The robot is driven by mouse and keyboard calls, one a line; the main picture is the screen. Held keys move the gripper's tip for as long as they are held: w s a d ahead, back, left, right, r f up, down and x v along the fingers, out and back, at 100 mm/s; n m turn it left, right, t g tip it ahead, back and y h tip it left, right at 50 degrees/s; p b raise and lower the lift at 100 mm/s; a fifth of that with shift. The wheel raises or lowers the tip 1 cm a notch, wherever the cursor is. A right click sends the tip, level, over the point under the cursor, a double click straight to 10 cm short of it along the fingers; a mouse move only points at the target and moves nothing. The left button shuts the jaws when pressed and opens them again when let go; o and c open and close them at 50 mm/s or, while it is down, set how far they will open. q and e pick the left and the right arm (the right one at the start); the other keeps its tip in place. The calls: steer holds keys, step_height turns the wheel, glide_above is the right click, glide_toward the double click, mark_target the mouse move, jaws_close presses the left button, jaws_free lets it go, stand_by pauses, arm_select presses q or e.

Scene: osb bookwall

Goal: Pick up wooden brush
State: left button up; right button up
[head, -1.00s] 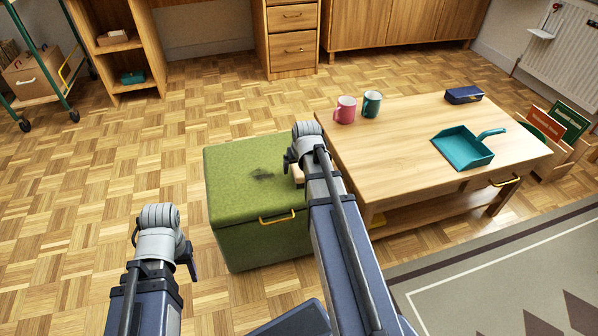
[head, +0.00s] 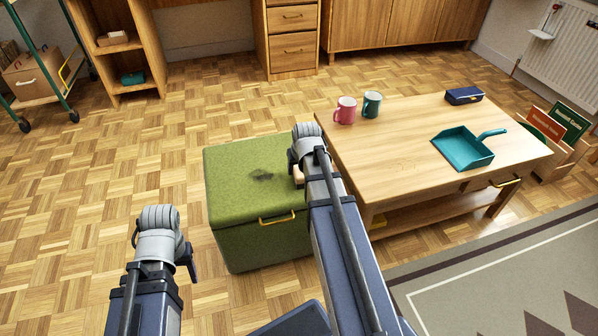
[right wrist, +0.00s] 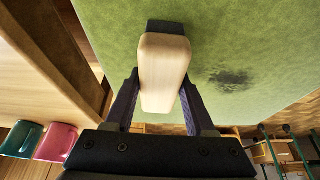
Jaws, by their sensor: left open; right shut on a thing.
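The wooden brush (right wrist: 163,70) has a pale wooden back and lies between the fingers of my right gripper (right wrist: 161,100) in the right wrist view. That gripper is shut on it. In the head view only a small pale part of the brush (head: 298,175) shows beside my right gripper (head: 296,165), above the right part of the green storage box (head: 236,187); the arm hides the rest. I cannot tell whether the brush touches the lid. My left gripper (head: 190,262) is open and empty, left of the box over the floor.
A wooden table (head: 400,150) stands right of the box. On it are a pink mug (head: 346,110), a teal mug (head: 371,104), a teal dustpan (head: 464,149) and a dark blue box (head: 463,96). A dark smudge (head: 261,175) marks the lid.

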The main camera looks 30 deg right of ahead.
mark_target(299, 166)
jaws_close()
steer(key=shift+r, duration=0.1)
step_height(299, 166, up, 10)
steer(key=p, duration=1)
steer(key=shift+r+p, duration=0.2)
steer(key=shift+p, duration=0.15)
arm_select(q)
step_height(299, 166, up, 10)
steer(key=shift+r, duration=0.25)
steer(key=shift+a, duration=0.1)
arm_select(e)
steer(key=shift+o, duration=1.6)
jaws_free()
steer(key=c, duration=0.7)
arm_select(q)
steer(key=shift+c, duration=0.5)
